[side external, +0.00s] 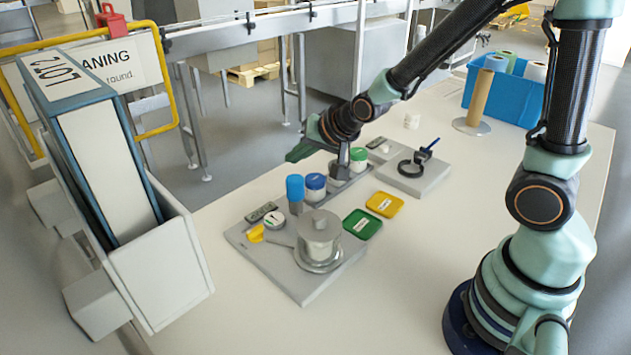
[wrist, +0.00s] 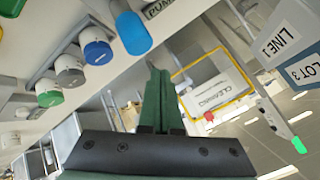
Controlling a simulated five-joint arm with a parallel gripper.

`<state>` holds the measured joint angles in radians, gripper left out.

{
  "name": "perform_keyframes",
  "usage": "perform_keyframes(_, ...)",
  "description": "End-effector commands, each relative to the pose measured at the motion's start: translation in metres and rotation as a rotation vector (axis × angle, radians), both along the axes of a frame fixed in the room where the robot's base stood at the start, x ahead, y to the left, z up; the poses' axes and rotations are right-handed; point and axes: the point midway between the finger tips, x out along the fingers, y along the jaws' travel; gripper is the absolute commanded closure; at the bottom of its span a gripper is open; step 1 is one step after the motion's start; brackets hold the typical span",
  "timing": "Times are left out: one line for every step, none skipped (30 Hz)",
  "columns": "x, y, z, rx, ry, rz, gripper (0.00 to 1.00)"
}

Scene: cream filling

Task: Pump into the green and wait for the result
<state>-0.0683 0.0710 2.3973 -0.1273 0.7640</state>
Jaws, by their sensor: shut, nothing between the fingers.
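My gripper (side external: 292,154) is shut and empty, held in the air to the left of the row of jars. Its green fingers (wrist: 153,72) are together in the wrist view. A green tray (side external: 362,224) with a pale label lies flat on the table. A jar with a green lid (side external: 358,154) stands at the far end of a grey rack; its lid also shows in the wrist view (wrist: 49,98). A blue-topped cylinder (side external: 295,188) stands at the near end and shows in the wrist view (wrist: 133,33). A label reading "PUM" (wrist: 160,8) is partly cut off.
A yellow tray (side external: 384,204) lies beside the green one. A lidded metal pot (side external: 319,236) stands on a grey board.

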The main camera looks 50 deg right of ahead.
Motion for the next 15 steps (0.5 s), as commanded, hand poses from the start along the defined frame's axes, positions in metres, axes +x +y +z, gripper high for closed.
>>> perform_keyframes(0.001,0.0,0.006,0.0,-0.003,0.0,1.0)
perform_keyframes(0.001,0.0,0.009,0.0,-0.004,0.0,1.0)
perform_keyframes(0.001,0.0,0.012,0.0,-0.004,0.0,1.0)
perform_keyframes(0.001,0.0,0.015,0.0,-0.003,0.0,1.0)
perform_keyframes(0.001,0.0,0.018,0.0,-0.004,0.0,1.0)
perform_keyframes(0.0,0.0,0.021,0.0,-0.003,0.0,1.0)
perform_keyframes(0.0,0.0,0.024,0.0,-0.003,0.0,1.0)
perform_keyframes(0.0,0.0,0.027,0.0,-0.003,0.0,1.0)
perform_keyframes(0.0,0.0,0.03,0.0,-0.003,0.0,1.0)
perform_keyframes(0.0,0.0,0.032,0.0,-0.003,0.0,1.0)
perform_keyframes(0.0,0.0,0.034,0.0,-0.001,0.0,1.0)
perform_keyframes(0.0,0.0,0.037,0.0,-0.001,0.0,1.0)
perform_keyframes(0.0,0.0,0.039,0.0,-0.003,0.0,1.0)
perform_keyframes(0.0,0.0,0.04,0.0,-0.001,0.0,1.0)
perform_keyframes(0.0,0.0,0.04,0.0,0.0,0.0,1.0)
